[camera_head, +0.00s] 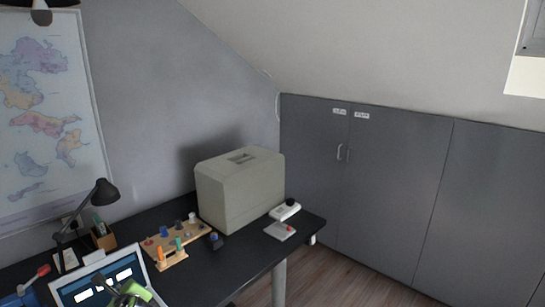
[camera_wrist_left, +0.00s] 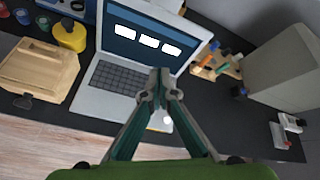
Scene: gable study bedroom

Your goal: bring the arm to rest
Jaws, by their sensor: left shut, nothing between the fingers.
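My left gripper (camera_head: 128,296) shows at the bottom left of the head view, in front of the laptop (camera_head: 80,283). In the left wrist view, my left gripper (camera_wrist_left: 159,72) is shut with its fingertips together and nothing between them. It is in front of the open laptop (camera_wrist_left: 118,81), whose screen shows several white boxes. I cannot tell how far the fingertips are from the laptop. My right gripper is in neither view.
A beige box-shaped case (camera_head: 240,188) stands on the dark desk (camera_head: 246,258), beside a wooden rack (camera_head: 173,258) with coloured pieces. A desk lamp (camera_head: 104,193) stands at the left. A wooden box (camera_wrist_left: 39,70) and yellow container (camera_wrist_left: 71,35) are left of the laptop. Grey cupboards (camera_head: 395,180) line the right.

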